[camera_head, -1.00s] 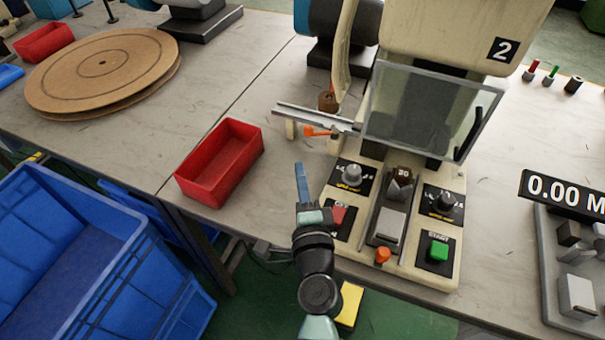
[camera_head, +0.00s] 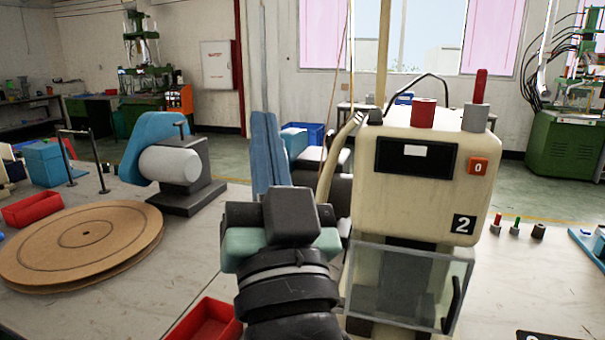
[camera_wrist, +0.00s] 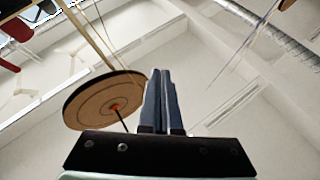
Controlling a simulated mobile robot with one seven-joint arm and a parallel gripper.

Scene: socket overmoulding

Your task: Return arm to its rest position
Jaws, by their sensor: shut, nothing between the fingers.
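My gripper (camera_head: 266,150) is raised upright in front of the head camera, its blue fingers pointing up. The fingers are together and empty. In the wrist view my gripper (camera_wrist: 161,75) also shows closed fingers, with the ceiling behind them. It stands just left of the cream machine marked 2 (camera_head: 415,185), apart from it as far as I can tell. My wrist hides part of the bench and the machine's left side.
A round brown turntable (camera_head: 85,245) lies on the bench at left. A red bin (camera_head: 205,322) is at the lower edge, and another red tray (camera_head: 33,208) lies far left. A blue and white motor unit (camera_head: 170,165) stands behind. A clear guard (camera_head: 408,285) fronts the machine.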

